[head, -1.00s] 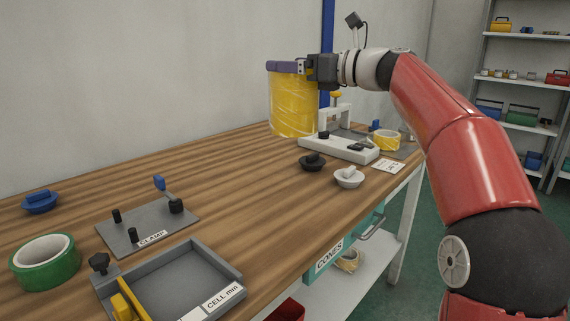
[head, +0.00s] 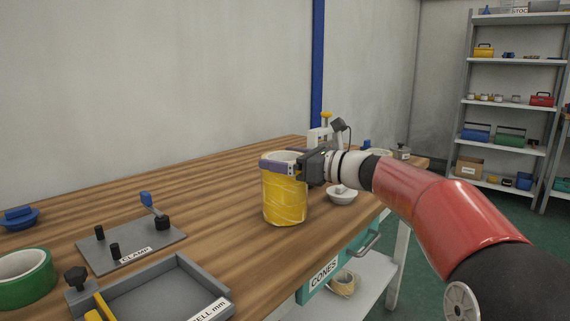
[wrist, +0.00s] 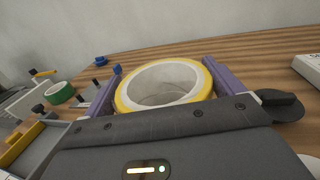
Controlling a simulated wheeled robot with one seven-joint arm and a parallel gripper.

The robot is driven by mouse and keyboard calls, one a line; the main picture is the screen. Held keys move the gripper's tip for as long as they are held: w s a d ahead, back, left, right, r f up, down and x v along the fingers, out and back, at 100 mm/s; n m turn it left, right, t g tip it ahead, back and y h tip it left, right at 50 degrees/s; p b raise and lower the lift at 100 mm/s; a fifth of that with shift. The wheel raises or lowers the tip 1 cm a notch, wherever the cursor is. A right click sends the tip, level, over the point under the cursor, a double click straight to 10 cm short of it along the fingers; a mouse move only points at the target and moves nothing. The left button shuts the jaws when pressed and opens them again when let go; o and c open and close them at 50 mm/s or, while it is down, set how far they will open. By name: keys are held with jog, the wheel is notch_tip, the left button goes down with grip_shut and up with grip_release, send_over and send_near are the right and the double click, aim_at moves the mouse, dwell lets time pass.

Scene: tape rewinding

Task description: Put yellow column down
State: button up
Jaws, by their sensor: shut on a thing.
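The yellow column (head: 285,198) is a tall, hollow roll of yellow tape wrapped in clear film. It stands upright at the table's right part in the head view. My gripper (head: 287,163) is shut around its upper rim, with a purple finger on each side. In the wrist view the column's open white core and yellow rim (wrist: 165,84) show between the purple fingers. The column's base looks at or very near the wooden tabletop (head: 215,190); I cannot tell if it touches.
The grey clamp plate (head: 130,248), the green tape roll (head: 25,278) and the grey cell tray (head: 160,290) lie at the left. The table's front edge is close on the right. Bare wood lies left of the column.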

jog(key=shift+f, duration=0.1)
jog(key=o, duration=1.7)
jog(key=v, duration=1.2)
jog(key=shift+b, duration=0.3)
